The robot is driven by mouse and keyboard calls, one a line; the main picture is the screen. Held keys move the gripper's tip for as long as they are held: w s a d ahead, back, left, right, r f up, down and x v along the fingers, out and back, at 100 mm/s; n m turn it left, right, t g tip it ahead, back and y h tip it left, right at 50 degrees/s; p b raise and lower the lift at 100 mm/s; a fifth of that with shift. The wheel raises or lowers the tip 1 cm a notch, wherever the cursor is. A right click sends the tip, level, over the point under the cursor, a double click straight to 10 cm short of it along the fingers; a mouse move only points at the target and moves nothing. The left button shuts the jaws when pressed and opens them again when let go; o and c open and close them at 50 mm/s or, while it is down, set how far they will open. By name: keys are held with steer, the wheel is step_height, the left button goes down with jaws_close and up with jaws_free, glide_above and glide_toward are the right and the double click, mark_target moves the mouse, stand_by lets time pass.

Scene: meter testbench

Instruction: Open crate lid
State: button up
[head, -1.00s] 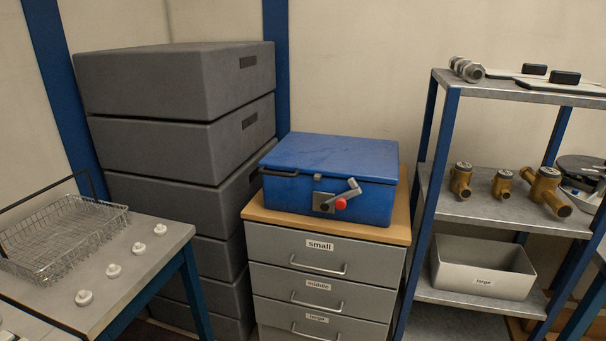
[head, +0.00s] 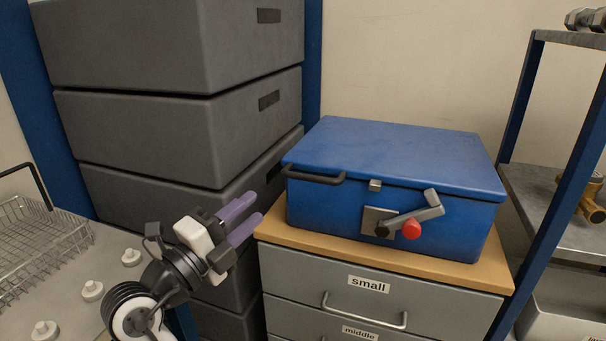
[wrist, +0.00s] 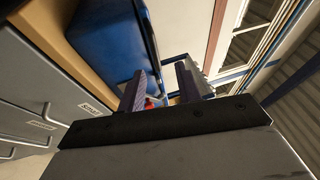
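The blue crate (head: 330,215) stands on the wooden top of a drawer cabinet, and its lid (head: 400,155) is shut. A dark handle (head: 314,177) sticks out at the lid's front left edge. A metal latch with a lever (head: 412,215) and red knob (head: 412,230) is on the crate's front. My gripper (head: 246,220) is left of the crate, apart from it, its two purple fingers pointing toward it. In the wrist view the fingers (wrist: 160,88) are spread with a gap and nothing between them. The crate (wrist: 104,40) also shows there at upper left.
The drawer cabinet (head: 385,290) has a wooden top edge and drawer pulls below the crate. Grey stacked boxes (head: 180,120) stand close behind and left. A shelf post (head: 560,185) rises at the right. A wire basket (head: 40,240) and white knobs lie on the left table.

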mark_target(306, 180)
steer(key=shift+m+g+h, duration=0.5)
steer(key=shift+m+g, duration=0.1)
steer(key=shift+m, duration=0.2)
steer(key=p+x, duration=0.1)
steer(key=x, duration=0.3)
steer(key=p+x, duration=0.2)
steer(key=x, duration=0.3)
steer(key=f+p+x, duration=0.1)
steer(key=x, duration=0.4)
steer(key=shift+d, duration=0.5)
jaws_close()
